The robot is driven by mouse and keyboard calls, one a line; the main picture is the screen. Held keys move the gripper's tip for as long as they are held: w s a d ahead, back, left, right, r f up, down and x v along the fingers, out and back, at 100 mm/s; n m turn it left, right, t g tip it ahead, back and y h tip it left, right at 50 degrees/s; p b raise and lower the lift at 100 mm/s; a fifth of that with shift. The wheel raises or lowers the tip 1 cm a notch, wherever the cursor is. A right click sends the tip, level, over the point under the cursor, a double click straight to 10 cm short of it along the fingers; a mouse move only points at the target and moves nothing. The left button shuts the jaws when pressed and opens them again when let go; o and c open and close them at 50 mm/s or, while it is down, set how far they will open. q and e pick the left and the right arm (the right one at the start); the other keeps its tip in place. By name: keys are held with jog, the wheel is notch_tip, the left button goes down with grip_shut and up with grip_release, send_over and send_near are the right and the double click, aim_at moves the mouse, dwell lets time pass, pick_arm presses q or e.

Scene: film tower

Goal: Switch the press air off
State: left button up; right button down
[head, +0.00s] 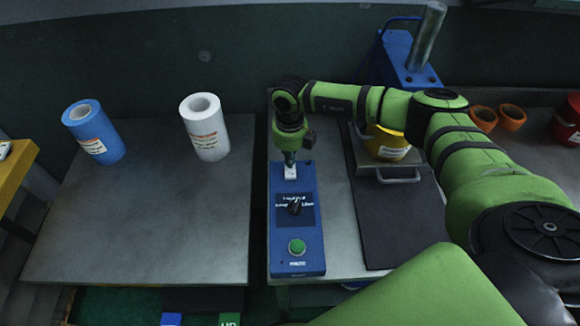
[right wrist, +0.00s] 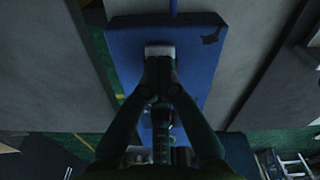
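The press control box (head: 297,255) is a tall blue panel at the front edge of the right-hand table. It has a dark label with a black rotary knob (head: 295,208) and a green round button (head: 297,246). A small white block (head: 290,173), perhaps the air switch, sits at its top end. My right gripper (head: 289,158) points down at this block, its fingers together. In the right wrist view the fingertips (right wrist: 160,66) meet at the edge of the white block (right wrist: 160,50); contact is unclear. My left gripper is not in view.
A blue roll (head: 110,150) and a white roll (head: 210,142) stand on the left table (head: 150,220). Right of the box are a dark plate (head: 400,225) with a metal handle, a yellow roll (head: 388,145) and a blue press (head: 395,62). A gap separates the tables.

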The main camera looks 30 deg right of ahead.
jog(key=shift+r+p, duration=2.15)
jog(key=shift+r, duration=1.2)
jog(key=shift+s+f, duration=0.1)
jog(key=shift+f, duration=0.05)
